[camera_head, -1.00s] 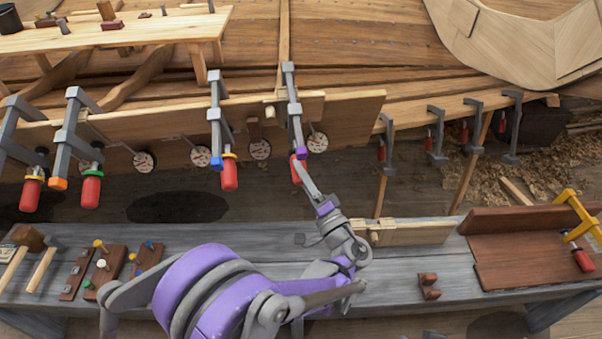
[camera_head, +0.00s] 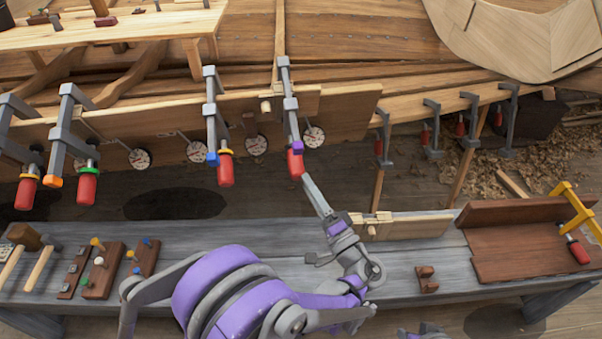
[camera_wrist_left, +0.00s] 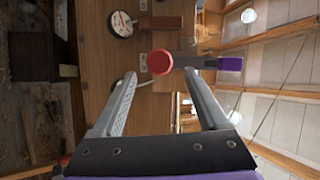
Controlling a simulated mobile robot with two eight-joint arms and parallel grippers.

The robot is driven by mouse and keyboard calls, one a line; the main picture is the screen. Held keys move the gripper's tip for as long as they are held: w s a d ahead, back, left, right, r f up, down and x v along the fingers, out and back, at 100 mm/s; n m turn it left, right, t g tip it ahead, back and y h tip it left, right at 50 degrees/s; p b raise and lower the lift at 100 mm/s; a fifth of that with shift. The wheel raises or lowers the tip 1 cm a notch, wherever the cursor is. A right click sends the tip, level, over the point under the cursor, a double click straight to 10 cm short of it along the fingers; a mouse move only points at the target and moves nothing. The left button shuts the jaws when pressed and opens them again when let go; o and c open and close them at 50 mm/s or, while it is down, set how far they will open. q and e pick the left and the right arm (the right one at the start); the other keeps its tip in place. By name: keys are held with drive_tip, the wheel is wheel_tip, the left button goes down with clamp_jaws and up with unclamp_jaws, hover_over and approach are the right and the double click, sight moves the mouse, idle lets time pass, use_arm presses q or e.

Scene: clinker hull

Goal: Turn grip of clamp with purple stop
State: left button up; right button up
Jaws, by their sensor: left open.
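The clamp with the purple stop (camera_head: 298,146) hangs on the plank edge at mid-picture in the head view. Its red grip (camera_head: 295,164) points down below the stop. My left gripper (camera_head: 308,178) is just below and right of the grip, apart from it as far as I can tell. In the left wrist view the fingers (camera_wrist_left: 160,78) are open and empty. The round end of the red grip (camera_wrist_left: 160,62) shows just beyond and between the fingertips. The purple stop (camera_wrist_left: 230,64) is to its right. My right gripper is not in view.
A neighbouring clamp with a blue stop (camera_head: 213,159) hangs to the left, and one with an orange stop (camera_head: 55,181) farther left. Round dials (camera_head: 314,136) sit along the plank. A grey bench (camera_head: 290,250) with tools and wooden blocks lies below.

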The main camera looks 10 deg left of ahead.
use_arm(q)
drive_tip(key=v, duration=0.5)
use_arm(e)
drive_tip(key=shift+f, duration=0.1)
use_arm(q)
drive_tip(key=shift+a, duration=0.1)
idle(0.9)
